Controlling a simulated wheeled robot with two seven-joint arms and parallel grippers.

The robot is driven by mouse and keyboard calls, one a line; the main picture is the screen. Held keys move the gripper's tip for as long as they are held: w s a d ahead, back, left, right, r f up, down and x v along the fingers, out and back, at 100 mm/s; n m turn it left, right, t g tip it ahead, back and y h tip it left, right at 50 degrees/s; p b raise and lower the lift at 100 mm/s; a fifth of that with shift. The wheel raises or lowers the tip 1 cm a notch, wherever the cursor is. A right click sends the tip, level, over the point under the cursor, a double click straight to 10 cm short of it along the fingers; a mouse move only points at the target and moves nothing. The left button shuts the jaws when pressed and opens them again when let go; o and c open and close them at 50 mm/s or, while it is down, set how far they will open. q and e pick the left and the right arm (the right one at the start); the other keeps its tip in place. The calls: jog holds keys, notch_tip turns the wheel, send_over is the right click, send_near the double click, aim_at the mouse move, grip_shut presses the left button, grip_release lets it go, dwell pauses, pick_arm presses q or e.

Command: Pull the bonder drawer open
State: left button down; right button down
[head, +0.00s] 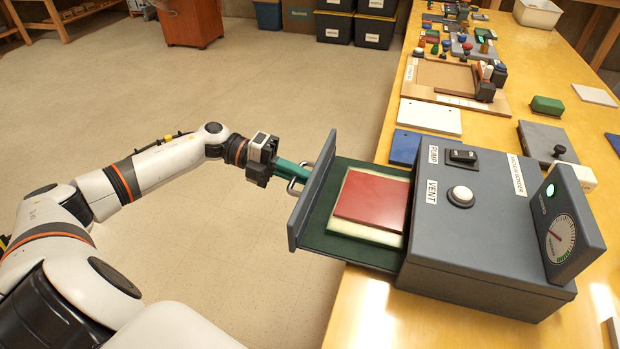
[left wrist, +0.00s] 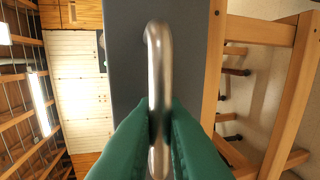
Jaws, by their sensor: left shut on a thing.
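The grey bonder (head: 470,225) stands on the yellow workbench, with a PUMP switch (head: 463,157), a VENT button (head: 460,196) and a gauge (head: 560,238) with a green light. Its drawer (head: 314,192) stands out to the left past the bench edge. On the drawer's green bed (head: 345,250) a red plate (head: 372,199) lies on a cream pad (head: 365,238). My left gripper (head: 296,174) is shut on the drawer's metal handle (head: 293,187). The left wrist view shows the green fingers around the handle bar (left wrist: 158,70). My right gripper is not in view.
The bench (head: 360,310) carries a blue plate (head: 405,148), a white plate (head: 430,117), a wooden tray (head: 440,78) and several small parts farther back. Dark bins (head: 373,32) and a wooden cabinet (head: 190,22) stand at the back. The floor left of the bench is clear.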

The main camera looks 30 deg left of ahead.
pick_arm(q)
jog(key=shift+a, duration=0.1)
jog(key=c, duration=1.8)
grip_release()
jog(key=shift+c, duration=0.2)
jog(key=v, duration=1.2)
jog(key=shift+b, duration=0.3)
